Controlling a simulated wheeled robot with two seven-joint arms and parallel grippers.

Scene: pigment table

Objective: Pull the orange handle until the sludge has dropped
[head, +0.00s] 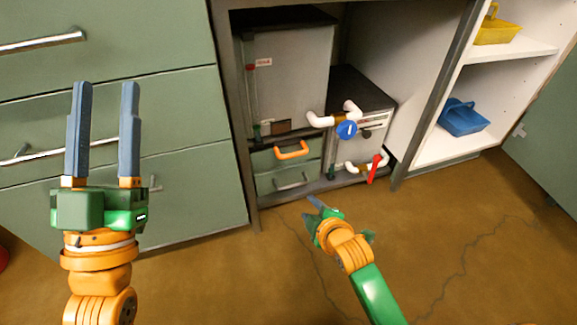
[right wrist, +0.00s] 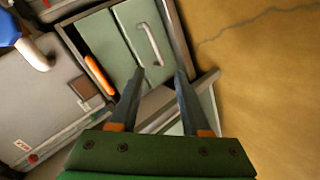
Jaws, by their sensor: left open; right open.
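The orange handle (head: 291,150) is on the upper of two small green drawer fronts, under a grey tank (head: 290,85) in the open cabinet bay. In the right wrist view the orange handle (right wrist: 99,75) lies left of my right gripper's fingers. My right gripper (head: 314,207) is low in front of the bay, below the handle and apart from it. In its wrist view the right gripper (right wrist: 160,75) is open and empty, its fingers pointing toward the lower drawer with a grey handle (right wrist: 150,43). My left gripper (head: 104,85) is open and empty, raised before the green drawers. No sludge is visible.
White pipes with a blue valve (head: 346,129) and a red lever (head: 375,168) stand right of the orange handle, by a second grey box (head: 372,95). Shelves at right hold a yellow caddy (head: 497,27) and a blue caddy (head: 463,117).

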